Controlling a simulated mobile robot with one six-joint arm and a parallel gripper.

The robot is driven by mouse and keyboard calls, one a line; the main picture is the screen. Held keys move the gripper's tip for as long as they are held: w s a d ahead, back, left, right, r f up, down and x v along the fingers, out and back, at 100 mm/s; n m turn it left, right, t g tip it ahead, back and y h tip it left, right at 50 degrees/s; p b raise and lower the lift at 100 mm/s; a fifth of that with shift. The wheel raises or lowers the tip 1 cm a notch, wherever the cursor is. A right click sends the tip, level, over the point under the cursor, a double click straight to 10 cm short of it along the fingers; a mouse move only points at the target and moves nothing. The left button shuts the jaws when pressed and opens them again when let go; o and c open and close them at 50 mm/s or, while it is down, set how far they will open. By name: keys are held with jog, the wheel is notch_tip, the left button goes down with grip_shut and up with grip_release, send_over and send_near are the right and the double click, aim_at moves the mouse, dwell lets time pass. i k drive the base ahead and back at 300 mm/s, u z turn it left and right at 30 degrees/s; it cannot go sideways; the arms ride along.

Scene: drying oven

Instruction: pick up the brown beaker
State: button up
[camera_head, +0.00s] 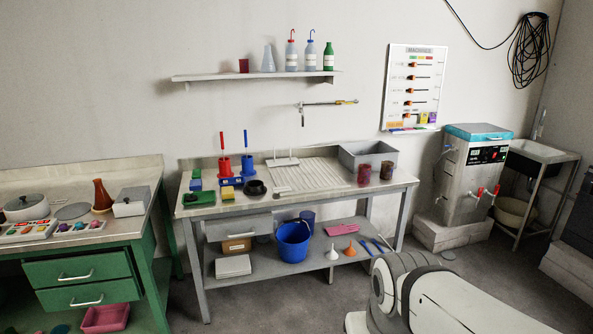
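A dark brown beaker (386,171) stands upright near the right end of the grey workbench (300,206). A dark red beaker (364,175) stands just left of it, close beside it. A grey bin (366,153) is right behind the two beakers. My arm's white and grey links fill the lower right of the view, in front of the bench. My gripper is out of view.
A white ribbed drainboard (303,176) lies left of the beakers. Red and blue holders (235,167) stand further left. A green cabinet (82,272) is at the left, a steel machine (470,180) at the right. Grey floor is open before the bench.

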aim_at(387, 166)
jog(key=z, duration=0.25)
jog(key=i, duration=1.65)
jog(key=z, duration=0.35)
jog(key=i, duration=1.8)
jog(key=z, duration=0.2)
